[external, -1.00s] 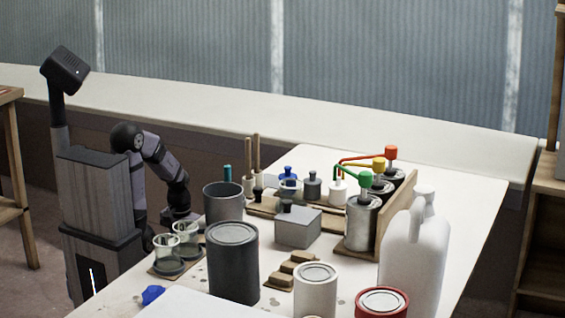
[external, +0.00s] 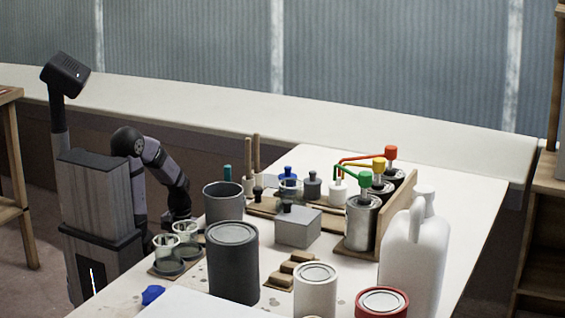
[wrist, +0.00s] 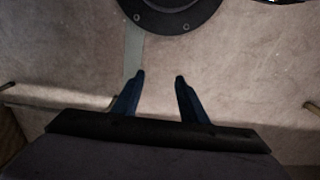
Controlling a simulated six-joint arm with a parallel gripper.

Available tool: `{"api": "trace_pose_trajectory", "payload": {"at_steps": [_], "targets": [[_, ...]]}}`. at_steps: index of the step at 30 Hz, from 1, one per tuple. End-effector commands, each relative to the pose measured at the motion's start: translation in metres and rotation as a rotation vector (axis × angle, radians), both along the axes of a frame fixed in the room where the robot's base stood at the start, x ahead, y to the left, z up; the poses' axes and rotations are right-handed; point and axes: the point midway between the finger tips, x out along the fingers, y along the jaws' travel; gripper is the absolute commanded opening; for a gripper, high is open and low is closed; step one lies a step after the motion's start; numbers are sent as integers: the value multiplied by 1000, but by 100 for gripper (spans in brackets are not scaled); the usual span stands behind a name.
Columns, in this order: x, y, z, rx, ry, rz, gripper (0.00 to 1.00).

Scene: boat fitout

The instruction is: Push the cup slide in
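My gripper (wrist: 160,76) shows in the wrist view with its two dark blue fingers apart and nothing between them. They are over bare floor. In the external view my arm hangs at the left end of the table, and its end is mostly hidden behind the table edge and the cups. I cannot tell for certain which part is the cup slide. Two clear cups (external: 166,247) stand on a small board at the near left.
A grey pot (external: 223,203), a dark can (external: 232,265) and a grey block (external: 298,228) crowd the table's left half. Pump cans with coloured levers (external: 363,215) and a white jug (external: 412,250) stand to the right.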

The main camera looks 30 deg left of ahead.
Motion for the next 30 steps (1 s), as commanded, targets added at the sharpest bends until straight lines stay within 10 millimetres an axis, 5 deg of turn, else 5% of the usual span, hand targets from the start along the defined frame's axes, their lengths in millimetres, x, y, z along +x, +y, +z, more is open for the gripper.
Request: {"api": "trace_pose_trajectory", "payload": {"at_steps": [8, 18, 22, 30], "targets": [[55, 0, 69, 21, -116, 0, 39], [186, -15, 243, 43, -420, -4, 39], [207, -59, 284, 5, -463, -93, 39], [203, -186, 341, -106, -473, -360, 39]]}}
